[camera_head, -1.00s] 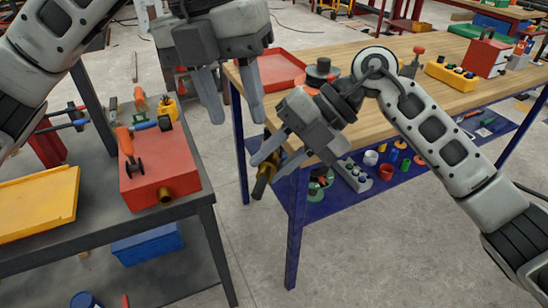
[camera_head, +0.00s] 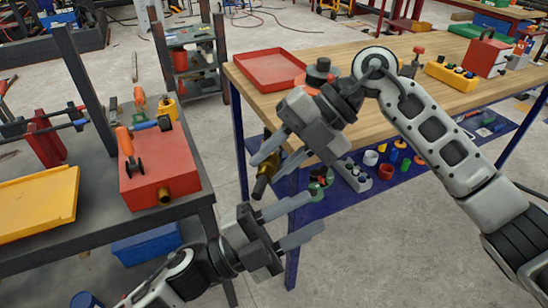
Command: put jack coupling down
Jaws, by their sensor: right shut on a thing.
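The jack coupling (camera_head: 263,183) is a small brass and dark cylinder. My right gripper (camera_head: 271,165), coming in from the right, is shut on it and holds it tilted in the air. It is in front of the left edge of the wooden-topped table. My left gripper (camera_head: 314,213) is lower, just right of and below the coupling. Its two fingers are apart with nothing between them, and they do not appear to touch the coupling.
The wooden-topped table (camera_head: 345,60) bears a red tray (camera_head: 272,69) at its left end and a yellow block (camera_head: 452,76) farther right. Its blue lower shelf holds several small parts. On the dark left bench are a red box (camera_head: 158,170) and a yellow tray (camera_head: 38,205).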

